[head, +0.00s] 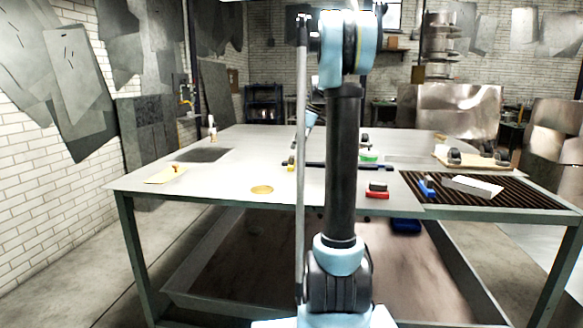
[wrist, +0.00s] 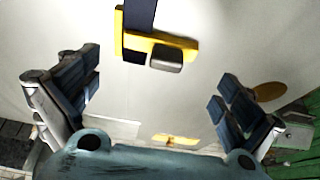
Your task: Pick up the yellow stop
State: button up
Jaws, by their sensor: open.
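The yellow stop (wrist: 188,44) is at the top of the wrist view, on the end of a dark bar (wrist: 141,14), with a grey block (wrist: 166,58) against it. In the head view a small yellow piece (head: 291,162), likely the same stop, shows at the left end of the dark rail (head: 318,165) on the table, partly behind my arm. My gripper (wrist: 155,100) is open and empty above the table. Its two dark-padded fingers are spread wide, with the stop between them in the picture but further up. The gripper is mostly hidden behind my arm in the head view.
A yellow disc (head: 262,190) lies near the table's front edge and shows beside the right finger (wrist: 270,91). A yellowish sheet (head: 167,175) and dark plate (head: 202,155) lie left.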

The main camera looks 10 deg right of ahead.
aim_at(292, 159)
jog(key=shift+x, duration=3.5)
jog(key=shift+w, duration=0.1)
jog(key=c, duration=1)
